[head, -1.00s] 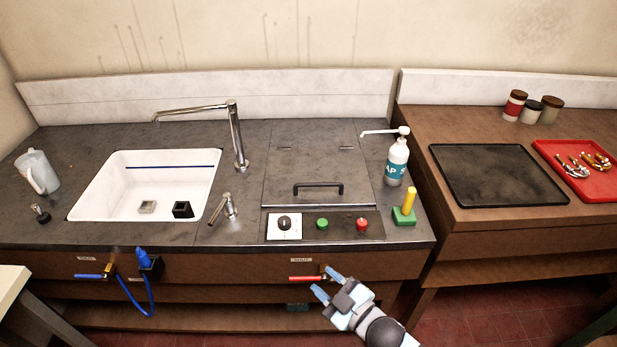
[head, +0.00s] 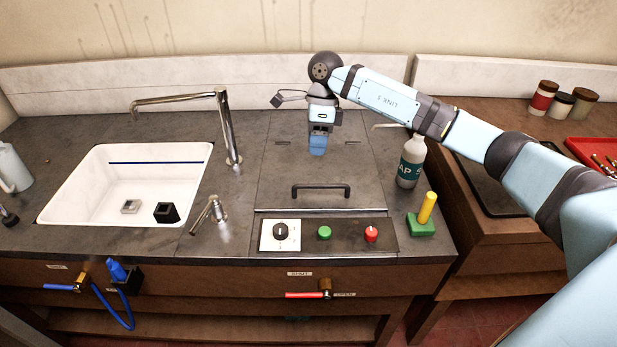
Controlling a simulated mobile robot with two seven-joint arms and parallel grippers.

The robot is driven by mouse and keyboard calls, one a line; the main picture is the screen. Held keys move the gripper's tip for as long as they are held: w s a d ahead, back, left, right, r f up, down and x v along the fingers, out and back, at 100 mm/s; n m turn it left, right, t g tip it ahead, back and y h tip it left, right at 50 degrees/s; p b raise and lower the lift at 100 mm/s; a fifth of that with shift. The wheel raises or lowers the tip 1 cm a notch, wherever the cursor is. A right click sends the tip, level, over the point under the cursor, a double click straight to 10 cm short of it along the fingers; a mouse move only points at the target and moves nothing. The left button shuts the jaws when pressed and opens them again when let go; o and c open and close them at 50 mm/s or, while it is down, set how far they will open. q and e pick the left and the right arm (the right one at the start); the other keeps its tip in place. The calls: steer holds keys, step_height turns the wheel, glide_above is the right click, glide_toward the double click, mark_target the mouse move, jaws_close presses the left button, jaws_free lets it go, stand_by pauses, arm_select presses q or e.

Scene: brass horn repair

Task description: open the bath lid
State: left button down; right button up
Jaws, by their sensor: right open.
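The bath lid (head: 290,178) is a grey square panel set flush in the dark counter, and it lies shut. Its black bar handle (head: 321,187) stands near the front edge. My right gripper (head: 317,150) hangs over the back part of the lid, behind the handle, with blue fingertips pointing down. It is open and holds nothing that I can see. It is apart from the handle. My left gripper is not in view.
A control panel with a dial (head: 281,232), green button (head: 324,232) and red button (head: 371,234) lies before the lid. A soap bottle (head: 410,163) and a green block with yellow peg (head: 424,218) stand right. A tap (head: 228,130) and white sink (head: 90,190) are left.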

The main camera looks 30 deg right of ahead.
steer(key=shift+h, duration=0.7)
steer(key=d+x, duration=0.1)
steer(key=x, duration=0.2)
steer(key=p+x, duration=0.1)
steer(key=x, duration=0.3)
steer(key=d+x, duration=0.1)
steer(key=x, duration=0.3)
steer(key=shift+w+d+f+p, duration=0.3)
steer(key=shift+w+f+p, duration=0.05)
steer(key=shift+f, duration=0.05)
jaws_close()
